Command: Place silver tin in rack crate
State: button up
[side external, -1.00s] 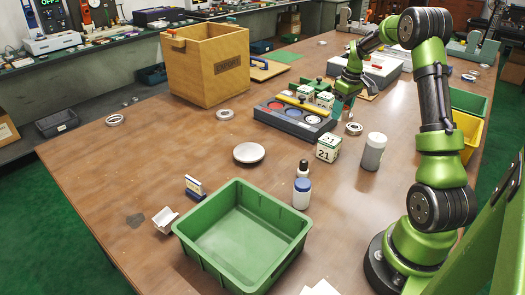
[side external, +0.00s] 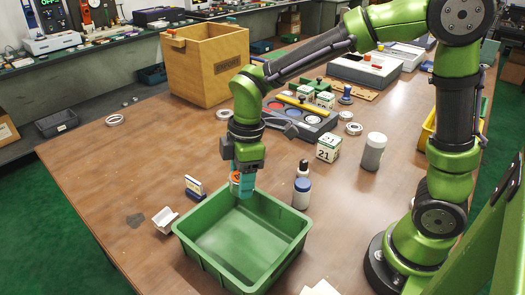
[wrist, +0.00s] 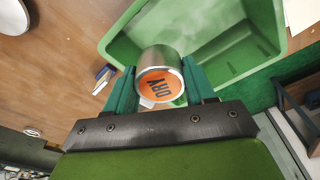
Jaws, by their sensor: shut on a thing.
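In the side view, my gripper (side external: 243,188) points down by the far rim of the green crate (side external: 205,268), and only a small orange and silver part of the tin (side external: 235,179) shows between the fingers. The crate is open and looks empty in the side view. In the wrist view, the crate (wrist: 272,50) lies behind the tin. The tin's exact height above the rim is hard to tell.
A wooden box (side external: 207,70) stands at the back.

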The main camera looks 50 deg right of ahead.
jog(key=s+a+f+n, duration=0.25)
jog(key=s+a, duration=0.25)
jog(key=s, duration=0.3)
jog(key=n, duration=0.1)
send_over(257, 260)
jog(key=f, duration=0.5)
jog(key=shift+s+d+f, duration=0.1)
jog(key=shift+s+d, duration=0.05)
jog(key=shift+d, duration=0.1)
jog(key=shift+f, duration=2.45)
jog(key=o, duration=1.1)
jog(key=shift+f, duration=0.15)
